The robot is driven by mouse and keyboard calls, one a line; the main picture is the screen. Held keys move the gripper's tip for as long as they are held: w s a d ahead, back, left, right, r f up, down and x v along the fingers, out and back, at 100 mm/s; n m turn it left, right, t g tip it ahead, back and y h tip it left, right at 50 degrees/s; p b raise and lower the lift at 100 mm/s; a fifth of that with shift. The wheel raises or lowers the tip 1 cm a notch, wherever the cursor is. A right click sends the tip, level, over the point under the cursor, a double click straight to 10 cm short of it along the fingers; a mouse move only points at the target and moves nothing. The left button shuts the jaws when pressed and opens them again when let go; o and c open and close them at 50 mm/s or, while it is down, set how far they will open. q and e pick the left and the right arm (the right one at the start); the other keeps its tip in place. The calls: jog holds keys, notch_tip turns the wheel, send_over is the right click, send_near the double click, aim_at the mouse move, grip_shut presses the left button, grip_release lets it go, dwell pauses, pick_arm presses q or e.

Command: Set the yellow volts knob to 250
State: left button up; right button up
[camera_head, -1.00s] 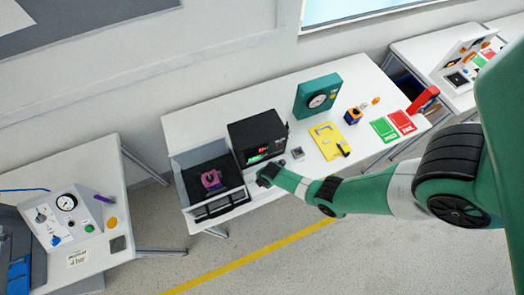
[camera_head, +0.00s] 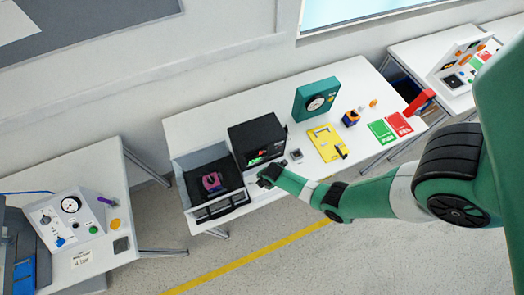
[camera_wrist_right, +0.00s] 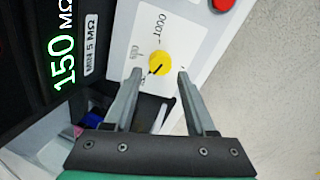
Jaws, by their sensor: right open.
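The yellow knob (camera_wrist_right: 159,63) sits on a white panel (camera_wrist_right: 188,45) in the right wrist view, with a dark pointer mark on its lower-left side. A "1000" label is printed above it, and a smaller label to its left is too unclear to read. My right gripper (camera_wrist_right: 158,75) is open, with one finger on each side of the knob; I cannot tell whether either finger touches it. In the head view my right gripper (camera_head: 266,177) is at the front of the black tester box (camera_head: 255,132), and the knob cannot be made out there. My left gripper is out of view.
A green display reads 150 MΩ above a "MIN 5 MΩ" label (camera_wrist_right: 90,45). A red round button (camera_wrist_right: 222,4) is at the panel's edge. A black tray (camera_head: 215,188) holds a magenta part (camera_head: 212,182). A yellow plate (camera_head: 326,143) and green gauge box (camera_head: 317,98) stand to the right.

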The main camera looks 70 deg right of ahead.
jog(key=p+v, duration=0.5)
jog(key=v, duration=0.2)
jog(key=shift+r+p, duration=0.3)
jog(key=shift+p, duration=0.05)
jog(key=shift+s, duration=0.1)
